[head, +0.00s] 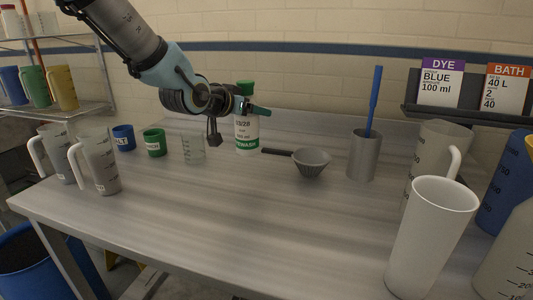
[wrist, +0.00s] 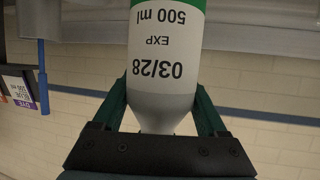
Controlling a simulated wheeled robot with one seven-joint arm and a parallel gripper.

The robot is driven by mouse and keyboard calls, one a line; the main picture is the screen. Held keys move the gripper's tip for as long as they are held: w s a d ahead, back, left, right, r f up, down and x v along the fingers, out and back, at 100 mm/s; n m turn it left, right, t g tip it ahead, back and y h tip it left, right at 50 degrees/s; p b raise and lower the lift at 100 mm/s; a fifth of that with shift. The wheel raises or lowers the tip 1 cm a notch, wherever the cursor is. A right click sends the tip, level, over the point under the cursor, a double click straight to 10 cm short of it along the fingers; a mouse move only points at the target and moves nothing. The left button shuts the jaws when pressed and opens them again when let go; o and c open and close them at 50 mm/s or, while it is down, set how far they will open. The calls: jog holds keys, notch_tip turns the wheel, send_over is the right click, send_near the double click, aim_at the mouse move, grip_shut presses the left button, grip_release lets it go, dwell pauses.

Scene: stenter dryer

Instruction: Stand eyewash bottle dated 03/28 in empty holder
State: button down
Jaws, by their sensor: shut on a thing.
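The eyewash bottle (head: 246,130) has a green cap, a white label reading 03/28 and a green band; in the head view it is upright over the back middle of the table. My gripper (head: 252,109) is shut on its upper part, below the cap. The wrist view shows the bottle (wrist: 163,65) between both fingers, its label reading 500 ml, EXP 03/28, upside down in the picture. I cannot tell whether its base touches the table. I cannot make out an empty bottle holder in either view.
A clear beaker (head: 193,149) and a green cup (head: 154,142) stand left of the bottle. A dark-handled sieve (head: 311,163) and a metal cylinder (head: 362,156) with a blue tool stand right. Jugs crowd both ends. The front middle of the table (head: 230,215) is clear.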

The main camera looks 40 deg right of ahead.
aim_at(252, 138)
jog(key=shift+f+p, duration=0.35)
jog(key=shift+f, duration=3.5)
jog(key=shift+f, duration=0.15)
grip_release()
jog(key=shift+a, duration=0.2)
jog(key=v, duration=1.2)
jog(key=shift+b, duration=0.35)
jog(key=shift+d, duration=0.1)
